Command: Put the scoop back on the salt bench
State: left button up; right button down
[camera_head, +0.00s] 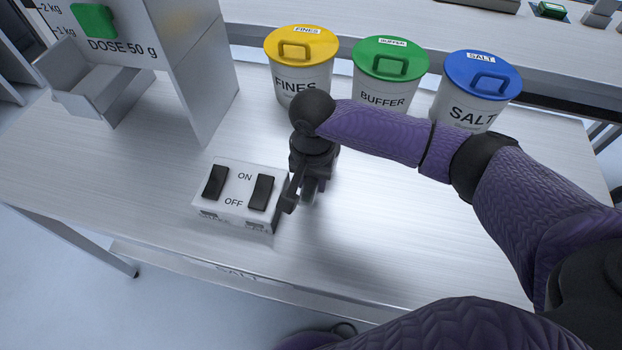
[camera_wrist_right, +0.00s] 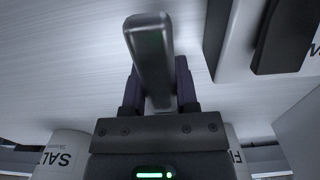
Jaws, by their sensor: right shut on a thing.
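My right gripper (camera_head: 309,192) is over the salt bench (camera_head: 400,245), just right of the switch box, pointing down. In the right wrist view its two fingers (camera_wrist_right: 159,92) are shut on a grey bar, which I take to be the scoop's handle (camera_wrist_right: 150,45). A dark bar, likely the same scoop (camera_head: 290,196), shows beside the gripper in the head view, close to the box's right side. The scoop's bowl is not clearly visible. I cannot tell whether the scoop touches the bench top. My left gripper is not in view.
The switch box (camera_head: 237,194) has two black rockers. Yellow FINES (camera_head: 300,75), green BUFFER (camera_head: 385,85) and blue SALT (camera_head: 475,95) lidded tubs stand along the back. The hopper housing (camera_head: 205,85) and its tray (camera_head: 100,95) stand at back left. The bench's front middle is clear.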

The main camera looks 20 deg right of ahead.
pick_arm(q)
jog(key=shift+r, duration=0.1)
pick_arm(e)
jog(key=shift+c, duration=1.8)
grip_release()
notch_tip(320, 180, up, 11)
jog(key=p, duration=0.5)
jog(key=shift+r, duration=0.1)
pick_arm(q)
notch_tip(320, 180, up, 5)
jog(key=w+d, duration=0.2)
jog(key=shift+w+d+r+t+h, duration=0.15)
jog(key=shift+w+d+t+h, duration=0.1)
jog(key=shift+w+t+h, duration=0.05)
pick_arm(e)
jog(key=shift+r, duration=0.45)
